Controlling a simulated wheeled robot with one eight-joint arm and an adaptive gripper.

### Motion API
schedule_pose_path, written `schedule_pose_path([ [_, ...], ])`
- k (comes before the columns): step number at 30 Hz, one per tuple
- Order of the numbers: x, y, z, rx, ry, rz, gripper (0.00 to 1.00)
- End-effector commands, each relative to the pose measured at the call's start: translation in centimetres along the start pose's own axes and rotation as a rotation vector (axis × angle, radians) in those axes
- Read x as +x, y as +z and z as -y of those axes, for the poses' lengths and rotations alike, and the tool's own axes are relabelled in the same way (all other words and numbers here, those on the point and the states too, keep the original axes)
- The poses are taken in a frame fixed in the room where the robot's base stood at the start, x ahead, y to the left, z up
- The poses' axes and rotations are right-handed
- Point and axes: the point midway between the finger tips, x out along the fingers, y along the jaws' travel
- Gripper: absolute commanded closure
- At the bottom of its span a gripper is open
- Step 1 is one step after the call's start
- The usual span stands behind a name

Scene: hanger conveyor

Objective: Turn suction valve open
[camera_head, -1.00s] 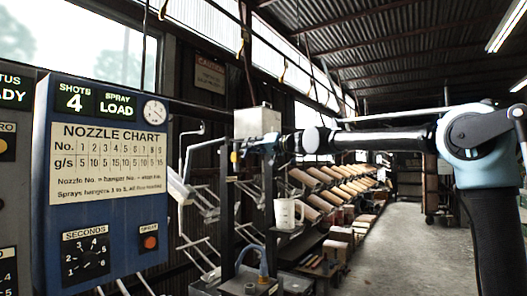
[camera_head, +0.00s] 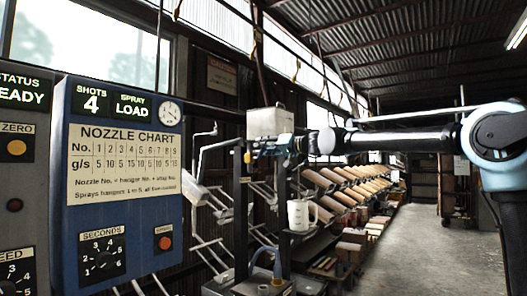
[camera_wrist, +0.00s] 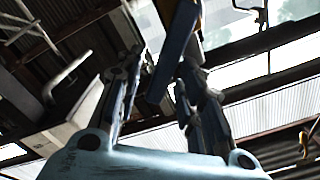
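My gripper (camera_head: 258,148) is at the end of the outstretched arm, at the top of a dark post (camera_head: 240,200) beside a pale box (camera_head: 270,121). A small yellow part (camera_head: 247,157) shows at the post top by the fingertips. In the wrist view my gripper (camera_wrist: 160,85) has its two fingers apart. A dark blue bar (camera_wrist: 174,55) with a yellow part (camera_wrist: 197,14) near its top runs between or just beyond them, close to the right finger. I cannot tell whether it touches. The bar may be the suction valve's handle; no label is readable.
A blue panel (camera_head: 118,240) with a nozzle chart, dial and orange button stands at the left, beside a grey panel (camera_head: 18,200). White hanger rods (camera_head: 205,250) lie behind the post. The floor (camera_head: 410,245) at the right is clear.

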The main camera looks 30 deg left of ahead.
Motion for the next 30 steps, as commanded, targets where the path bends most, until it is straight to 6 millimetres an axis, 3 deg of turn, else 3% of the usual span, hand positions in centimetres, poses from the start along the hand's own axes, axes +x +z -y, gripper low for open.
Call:
schedule_pose_path([
  [8,-1.2,0.0,0.1,0.001,-0.002,0.001,0.65],
  [21,-8.8,-0.1,-0.2,0.001,0.001,-0.001,0.65],
  [30,-11.8,-0.1,-0.3,0.001,0.001,0.000,0.65],
])
